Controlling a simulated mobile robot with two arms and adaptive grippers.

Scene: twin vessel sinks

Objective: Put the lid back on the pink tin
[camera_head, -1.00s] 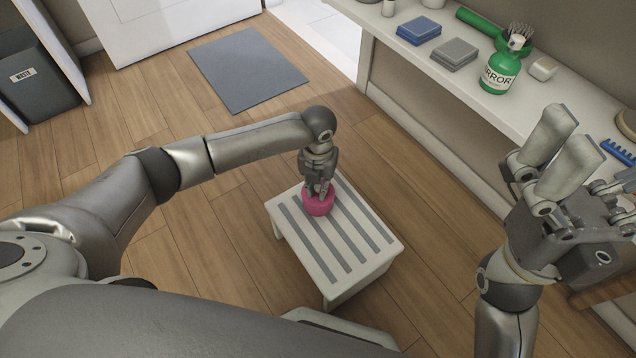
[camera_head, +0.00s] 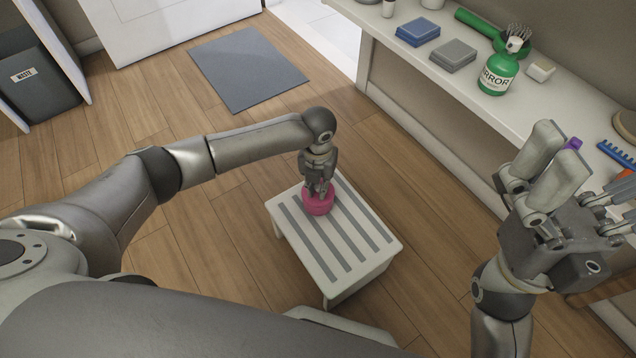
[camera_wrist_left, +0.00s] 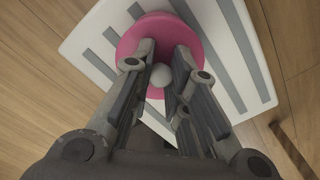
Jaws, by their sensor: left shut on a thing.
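The pink tin (camera_head: 318,207) stands on a white step stool with grey stripes (camera_head: 345,262). My left gripper (camera_head: 319,189) points down at the top of the tin. In the left wrist view, a round pink lid (camera_wrist_left: 184,32) with a pale grey ball knob (camera_wrist_left: 160,75) lies between the fingers of my left gripper (camera_wrist_left: 163,70), which are shut on the knob. The lid is at the tin's top; whether it is fully seated cannot be told. My right gripper (camera_head: 585,190) is raised at the right, fingers apart, and appears empty.
A counter (camera_head: 440,82) along the right holds a blue sponge (camera_head: 418,32), a grey sponge (camera_head: 453,55), a green bottle (camera_head: 497,74) and a blue comb (camera_head: 617,153). A grey mat (camera_head: 246,69) and a waste bin (camera_head: 35,85) are farther back. Floor around the stool is clear.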

